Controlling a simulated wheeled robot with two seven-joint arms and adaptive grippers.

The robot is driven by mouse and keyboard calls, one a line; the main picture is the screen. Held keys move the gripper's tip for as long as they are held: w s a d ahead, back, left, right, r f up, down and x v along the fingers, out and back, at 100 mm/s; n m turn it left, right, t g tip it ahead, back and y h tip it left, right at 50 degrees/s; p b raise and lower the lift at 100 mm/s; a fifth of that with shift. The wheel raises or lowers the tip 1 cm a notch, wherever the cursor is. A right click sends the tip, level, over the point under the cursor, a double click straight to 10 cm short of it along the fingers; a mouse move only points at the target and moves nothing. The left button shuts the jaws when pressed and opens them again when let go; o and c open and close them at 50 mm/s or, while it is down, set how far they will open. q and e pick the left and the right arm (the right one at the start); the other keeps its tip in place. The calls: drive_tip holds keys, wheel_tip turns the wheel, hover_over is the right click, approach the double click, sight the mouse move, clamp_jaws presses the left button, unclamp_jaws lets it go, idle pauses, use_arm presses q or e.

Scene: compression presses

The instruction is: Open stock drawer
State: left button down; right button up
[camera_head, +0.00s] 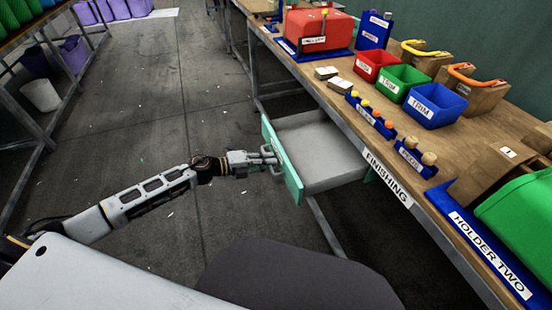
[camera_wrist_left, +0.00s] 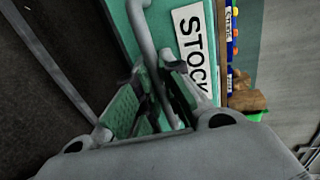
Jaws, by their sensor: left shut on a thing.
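The stock drawer (camera_head: 318,150) has a teal front and a grey inside, and hangs under the workbench. It is pulled out and looks empty inside. In the left wrist view its teal front (camera_wrist_left: 118,18) carries a white STOCK label (camera_wrist_left: 192,47) and a grey bar handle (camera_wrist_left: 146,45). My left gripper (camera_head: 272,159) is at the drawer front, shut on the handle. In the left wrist view the fingers (camera_wrist_left: 158,98) lie on both sides of the handle bar. My right gripper is in neither view.
A shelf rack with a white bucket (camera_head: 40,95) stands at left. The floor between is clear.

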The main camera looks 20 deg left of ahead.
use_arm(q)
drive_tip(key=shift+s+a+f, duration=0.15)
drive_tip(key=shift+s+a, duration=0.35)
drive_tip(key=shift+a, duration=0.05)
drive_tip(key=c, duration=1.5)
unclamp_jaws()
drive_tip(key=shift+v, duration=5.95)
